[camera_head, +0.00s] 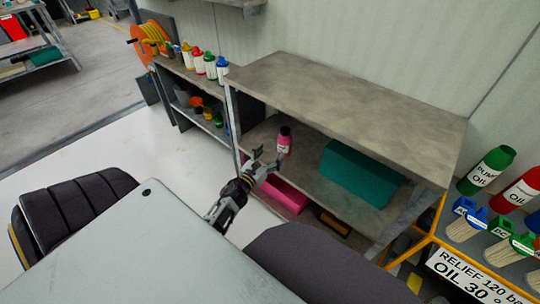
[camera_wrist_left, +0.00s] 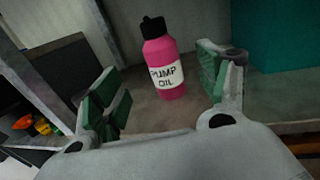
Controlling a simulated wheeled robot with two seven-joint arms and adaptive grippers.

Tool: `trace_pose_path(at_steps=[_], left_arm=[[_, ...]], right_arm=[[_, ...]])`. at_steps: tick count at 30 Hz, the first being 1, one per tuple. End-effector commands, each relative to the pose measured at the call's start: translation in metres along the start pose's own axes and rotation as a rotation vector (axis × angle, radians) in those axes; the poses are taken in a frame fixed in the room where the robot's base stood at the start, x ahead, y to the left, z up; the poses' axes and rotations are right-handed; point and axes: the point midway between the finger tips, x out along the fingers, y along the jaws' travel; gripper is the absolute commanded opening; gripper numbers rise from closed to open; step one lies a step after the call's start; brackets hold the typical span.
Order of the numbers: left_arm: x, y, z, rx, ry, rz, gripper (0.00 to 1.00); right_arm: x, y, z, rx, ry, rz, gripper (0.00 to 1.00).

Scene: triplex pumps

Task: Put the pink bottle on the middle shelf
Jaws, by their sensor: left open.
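The pink bottle (camera_head: 284,141) with a black cap stands upright on the middle shelf (camera_head: 316,178) of the grey shelf unit. In the left wrist view the bottle (camera_wrist_left: 163,65) shows its "PUMP OIL" label and stands between and beyond the fingers, with none of them seen touching it. My left gripper (camera_head: 262,163) is open at the front of that shelf, just in front of the bottle. In the left wrist view the gripper's green-padded fingers (camera_wrist_left: 160,85) are spread wide. My right gripper is not in view.
A teal box (camera_head: 358,173) stands on the same shelf to the right, also in the left wrist view (camera_wrist_left: 278,35). A pink box (camera_head: 284,194) sits lower down. The top board (camera_head: 345,100) overhangs the shelf. Several small bottles (camera_head: 210,66) stand on the left unit.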

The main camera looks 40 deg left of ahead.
Motion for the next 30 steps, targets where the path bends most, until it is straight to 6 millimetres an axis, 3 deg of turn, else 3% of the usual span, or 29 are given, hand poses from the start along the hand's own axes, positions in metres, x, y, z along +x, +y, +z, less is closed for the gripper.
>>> trace_pose_path(at_steps=[8, 14, 30], left_arm=[[0.0, 0.0, 0.0, -0.01, 0.001, 0.002, 0.75], [-0.002, -0.002, -0.001, -0.127, 0.015, 0.026, 0.75], [-0.03, -0.027, -0.027, -0.99, 0.144, 0.229, 0.75]], right_arm=[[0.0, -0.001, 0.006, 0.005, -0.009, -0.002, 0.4], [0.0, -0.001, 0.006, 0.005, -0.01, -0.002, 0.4], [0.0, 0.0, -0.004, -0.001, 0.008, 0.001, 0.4]])
